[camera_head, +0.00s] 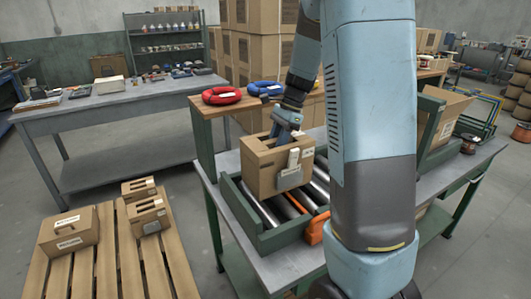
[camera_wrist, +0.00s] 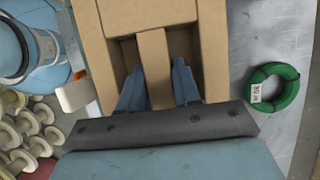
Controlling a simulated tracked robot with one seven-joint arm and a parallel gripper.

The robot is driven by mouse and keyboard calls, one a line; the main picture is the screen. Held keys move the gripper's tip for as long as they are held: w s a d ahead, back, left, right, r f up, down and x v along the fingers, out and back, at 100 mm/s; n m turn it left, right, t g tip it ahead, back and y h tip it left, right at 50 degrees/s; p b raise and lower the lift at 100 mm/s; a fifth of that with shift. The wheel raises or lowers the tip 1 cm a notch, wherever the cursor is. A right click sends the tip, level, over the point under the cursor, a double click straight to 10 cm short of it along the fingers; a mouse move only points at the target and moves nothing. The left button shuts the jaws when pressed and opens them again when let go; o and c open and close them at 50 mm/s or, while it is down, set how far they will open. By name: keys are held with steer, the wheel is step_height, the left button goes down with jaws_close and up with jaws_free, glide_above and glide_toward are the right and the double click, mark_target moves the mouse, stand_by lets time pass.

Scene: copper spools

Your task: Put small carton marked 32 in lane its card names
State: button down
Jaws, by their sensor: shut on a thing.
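My gripper (camera_head: 287,132) is shut on the middle strip of an open-topped brown carton (camera_head: 262,178). In the wrist view, its two blue fingers (camera_wrist: 156,66) stand one on each side of that strip, and the carton (camera_wrist: 95,45) surrounds them. The carton is upright at the roller rack (camera_head: 257,238); I cannot tell whether it rests on the rollers or hangs just above them. Pale pieces show on its front, but no number is readable. An orange divider (camera_head: 318,228) lies along the rollers. My arm hides the rack's right part.
Several cartons, including a wide labelled one (camera_head: 69,230), sit on a wooden pallet (camera_head: 122,262) at lower left. A red coil (camera_head: 222,95) and a blue coil (camera_head: 264,88) lie on a wooden shelf. A green coil (camera_wrist: 272,90) shows in the wrist view. A grey bench (camera_head: 110,105) stands behind.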

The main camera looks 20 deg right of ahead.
mark_target(265, 152)
steer(key=shift+s+a+f, duration=0.15)
steer(key=shift+a+f, duration=0.2)
steer(key=shift+a, duration=0.25)
steer(key=shift+s+a+f, duration=0.1)
steer(key=shift+a+f, duration=0.25)
steer(key=shift+a, duration=0.3)
steer(key=shift+s+a+f, duration=0.15)
steer(key=shift+a+f, duration=0.2)
steer(key=shift+a, duration=0.25)
steer(key=shift+a+f, duration=0.2)
steer(key=shift+a, duration=0.05)
steer(key=shift+f, duration=0.25)
steer(key=c, duration=0.8)
jaws_free()
